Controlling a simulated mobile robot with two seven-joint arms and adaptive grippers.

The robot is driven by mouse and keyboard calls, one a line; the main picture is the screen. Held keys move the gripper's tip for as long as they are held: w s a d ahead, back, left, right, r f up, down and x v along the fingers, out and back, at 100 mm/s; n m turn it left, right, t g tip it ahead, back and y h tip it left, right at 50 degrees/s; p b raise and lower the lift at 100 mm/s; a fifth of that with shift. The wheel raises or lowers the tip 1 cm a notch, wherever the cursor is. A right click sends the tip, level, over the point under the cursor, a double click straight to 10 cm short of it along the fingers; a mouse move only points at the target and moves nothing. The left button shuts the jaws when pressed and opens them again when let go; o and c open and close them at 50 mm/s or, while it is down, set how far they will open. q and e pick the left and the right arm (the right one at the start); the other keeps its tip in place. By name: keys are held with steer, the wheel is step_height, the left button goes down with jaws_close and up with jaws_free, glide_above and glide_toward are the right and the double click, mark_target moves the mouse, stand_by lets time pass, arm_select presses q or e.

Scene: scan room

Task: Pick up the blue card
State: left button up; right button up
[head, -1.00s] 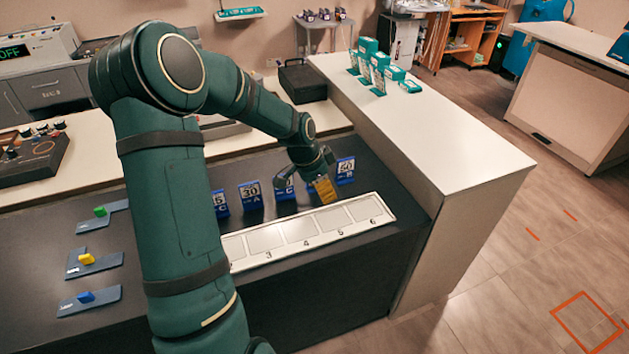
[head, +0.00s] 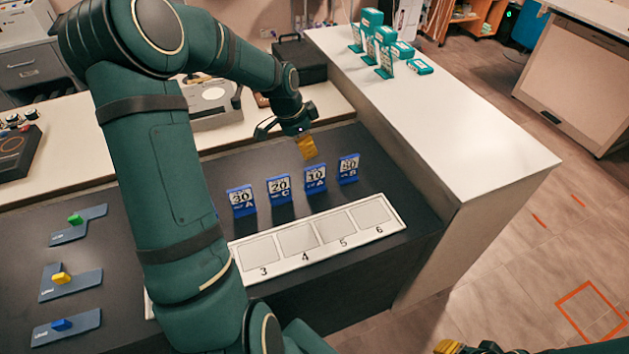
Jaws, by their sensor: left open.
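Several blue cards stand upright in a row on the dark counter, their white faces marked with numbers and letters: one with A at left (head: 242,201), one with C (head: 279,190), another with A (head: 316,179), and one with B at right (head: 348,168). Which one the task means, I cannot tell. My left gripper (head: 285,138) is open and empty, above and behind the row, apart from the cards. One fingertip has a yellow pad. My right gripper (head: 468,348) shows only partly at the bottom edge.
A white tray (head: 254,273) with numbered slots lies in front of the cards; the slots in view are empty. Blue-grey plates with green (head: 75,219), yellow (head: 62,279) and blue (head: 62,325) pieces lie at left. A raised white counter (head: 470,150) bounds the right.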

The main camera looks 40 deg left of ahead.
mark_target(314, 167)
arm_select(q)
steer(key=shift+d+b+x, duration=0.15)
steer(key=shift+b+x, duration=0.5)
steer(key=shift+x, duration=2.3)
steer(key=shift+d+b+x, duration=0.2)
steer(key=shift+b+x, duration=0.45)
steer(key=shift+x, duration=2.25)
steer(key=shift+s+r, duration=0.1)
steer(key=shift+s, duration=0.05)
jaws_close()
